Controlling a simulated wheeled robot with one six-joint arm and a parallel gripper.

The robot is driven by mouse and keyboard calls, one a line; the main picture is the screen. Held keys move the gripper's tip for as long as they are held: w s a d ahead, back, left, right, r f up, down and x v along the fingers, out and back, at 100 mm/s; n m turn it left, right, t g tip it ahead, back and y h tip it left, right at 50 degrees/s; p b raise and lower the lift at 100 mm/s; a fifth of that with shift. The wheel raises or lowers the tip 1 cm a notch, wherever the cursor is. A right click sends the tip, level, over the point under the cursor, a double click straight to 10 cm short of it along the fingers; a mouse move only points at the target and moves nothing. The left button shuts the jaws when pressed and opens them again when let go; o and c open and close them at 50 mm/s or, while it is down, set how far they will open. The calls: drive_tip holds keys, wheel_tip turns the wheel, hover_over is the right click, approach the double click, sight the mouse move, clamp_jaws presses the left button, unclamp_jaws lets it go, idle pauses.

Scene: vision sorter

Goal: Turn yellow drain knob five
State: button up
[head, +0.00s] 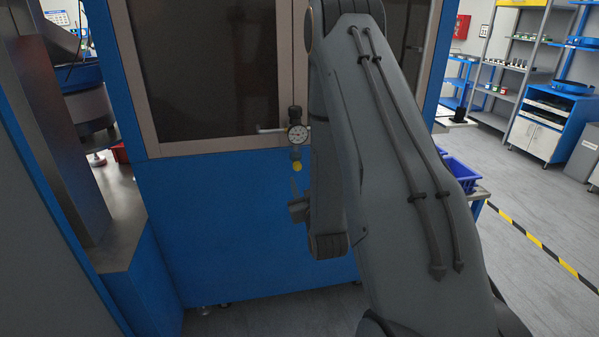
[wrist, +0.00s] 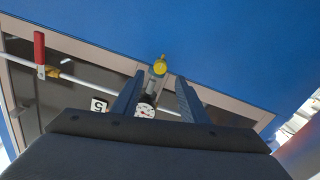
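The yellow drain knob (head: 297,166) hangs at the bottom of a small unit with a round gauge (head: 297,133) on the blue cabinet front. In the wrist view the knob (wrist: 159,66) shows in the gap between the fingertips, with the gauge (wrist: 145,110) behind it. A label reading 5 (wrist: 98,105) is beside the gauge. My gripper (wrist: 160,76) is open and empty, its two fingers either side of the knob's line. In the head view my gripper (head: 297,200) is just below the knob, partly hidden by my arm. I cannot tell whether a finger touches the knob.
A white pipe (wrist: 90,77) with a red lever handle (wrist: 39,50) runs left of the gauge in the wrist view. The blue cabinet (head: 230,230) is close in front. Blue bins (head: 460,173) stand at the right, and open floor lies beyond them.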

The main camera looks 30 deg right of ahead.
sight(298, 168)
drive_tip(key=p+x, duration=0.1)
drive_tip(key=x, duration=0.5)
drive_tip(key=shift+w, duration=0.2)
clamp_jaws()
